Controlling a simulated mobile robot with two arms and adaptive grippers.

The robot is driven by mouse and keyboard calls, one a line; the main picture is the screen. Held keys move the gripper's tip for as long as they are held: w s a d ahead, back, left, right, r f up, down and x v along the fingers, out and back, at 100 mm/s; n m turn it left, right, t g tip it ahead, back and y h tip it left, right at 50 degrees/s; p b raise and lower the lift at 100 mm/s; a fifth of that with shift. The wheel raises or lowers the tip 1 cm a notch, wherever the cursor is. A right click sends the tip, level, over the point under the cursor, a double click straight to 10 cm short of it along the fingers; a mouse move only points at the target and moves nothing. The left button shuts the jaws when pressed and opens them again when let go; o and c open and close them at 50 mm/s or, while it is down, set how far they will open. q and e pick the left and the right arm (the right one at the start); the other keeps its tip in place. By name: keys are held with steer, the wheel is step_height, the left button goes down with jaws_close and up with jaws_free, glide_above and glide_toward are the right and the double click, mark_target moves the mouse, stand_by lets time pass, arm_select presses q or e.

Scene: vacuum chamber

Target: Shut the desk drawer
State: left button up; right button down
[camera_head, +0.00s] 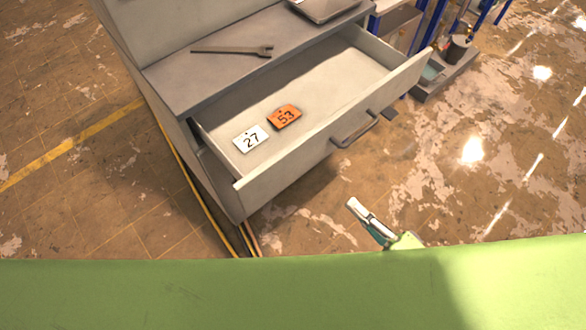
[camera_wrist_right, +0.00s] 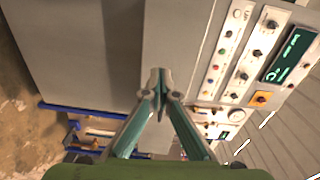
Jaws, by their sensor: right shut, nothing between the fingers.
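The desk drawer (camera_head: 290,160) is pulled well out of the grey desk (camera_head: 200,75) in the head view. Its bar handle (camera_head: 356,131) is on the front panel, right of the middle. A white tag marked 27 (camera_head: 251,138) and an orange tag marked 53 (camera_head: 285,117) lie inside the drawer. My right gripper (camera_head: 353,204) is in front of the drawer, apart from the front panel in the picture. Its fingers are shut and empty; the fingertips meet in the right wrist view (camera_wrist_right: 159,76). My left gripper is not in view.
A wrench (camera_head: 232,50) and a grey flat object (camera_head: 325,8) lie on the desktop. Blue-framed equipment (camera_head: 440,25) stands behind at the right. The wrist view shows a control panel (camera_wrist_right: 245,60) with knobs and a display.

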steer(key=r, duration=0.1)
steer(key=p, duration=0.2)
glide_toward(305, 159)
steer(key=x, duration=0.5)
steer(key=shift+w+a, duration=0.25)
steer(key=shift+w, duration=0.05)
steer(key=shift+w+a, duration=0.4)
steer(key=shift+w, duration=0.1)
